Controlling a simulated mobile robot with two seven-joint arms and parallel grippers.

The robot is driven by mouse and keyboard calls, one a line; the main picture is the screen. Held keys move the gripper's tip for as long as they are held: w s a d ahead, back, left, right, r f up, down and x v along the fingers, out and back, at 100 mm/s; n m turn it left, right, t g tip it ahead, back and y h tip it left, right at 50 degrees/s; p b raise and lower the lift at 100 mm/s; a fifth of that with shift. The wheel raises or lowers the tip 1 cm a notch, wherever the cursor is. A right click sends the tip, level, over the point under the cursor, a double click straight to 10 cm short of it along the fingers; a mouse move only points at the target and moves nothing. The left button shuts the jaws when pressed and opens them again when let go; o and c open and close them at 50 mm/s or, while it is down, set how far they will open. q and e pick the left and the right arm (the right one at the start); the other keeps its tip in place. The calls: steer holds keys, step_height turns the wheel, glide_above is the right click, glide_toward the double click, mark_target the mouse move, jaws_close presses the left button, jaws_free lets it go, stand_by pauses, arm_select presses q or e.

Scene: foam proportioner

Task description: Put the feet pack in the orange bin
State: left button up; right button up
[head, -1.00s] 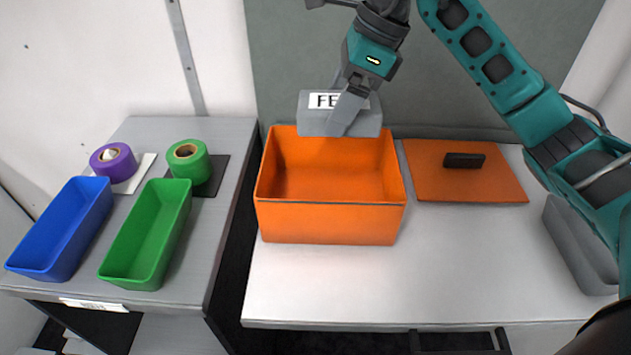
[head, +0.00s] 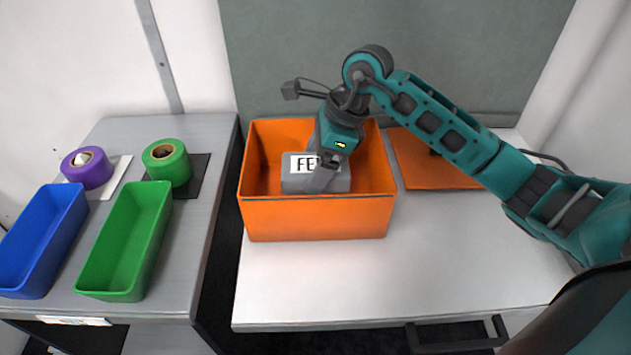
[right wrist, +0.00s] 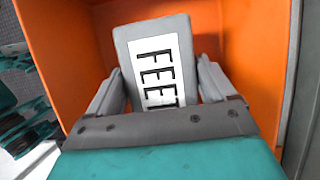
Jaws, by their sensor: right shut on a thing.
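The feet pack (head: 299,184) is a grey block with a white label; its label reads FEET in the right wrist view (right wrist: 163,65). My right gripper (head: 318,188) is shut on the pack, with a finger across the label's right part in the head view. The pack is inside the opening of the orange bin (head: 318,220), below its back rim. Whether it touches the bin floor cannot be told. In the right wrist view, the orange bin walls (right wrist: 254,50) surround the pack. My left gripper is not in view.
An orange lid (head: 425,170) lies right of the bin, partly behind my right arm. On the left table stand a blue tray (head: 40,240), a green tray (head: 125,240), a purple roll (head: 87,168) and a green roll (head: 167,162). The table front is clear.

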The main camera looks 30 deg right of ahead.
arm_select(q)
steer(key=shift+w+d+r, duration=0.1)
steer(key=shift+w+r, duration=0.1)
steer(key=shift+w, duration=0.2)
arm_select(e)
steer(key=shift+f, duration=2.25)
steer(key=o, duration=0.7)
steer(key=shift+f+b, duration=0.2)
steer(key=shift+b, duration=0.15)
steer(key=o, duration=0.3)
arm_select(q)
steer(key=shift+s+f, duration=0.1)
arm_select(e)
steer(key=shift+r, duration=0.1)
steer(key=shift+r, duration=0.3)
steer(key=p+v, duration=0.1)
steer(key=v, duration=1)
steer(key=shift+d+r, duration=0.2)
steer(key=shift+r, duration=0.05)
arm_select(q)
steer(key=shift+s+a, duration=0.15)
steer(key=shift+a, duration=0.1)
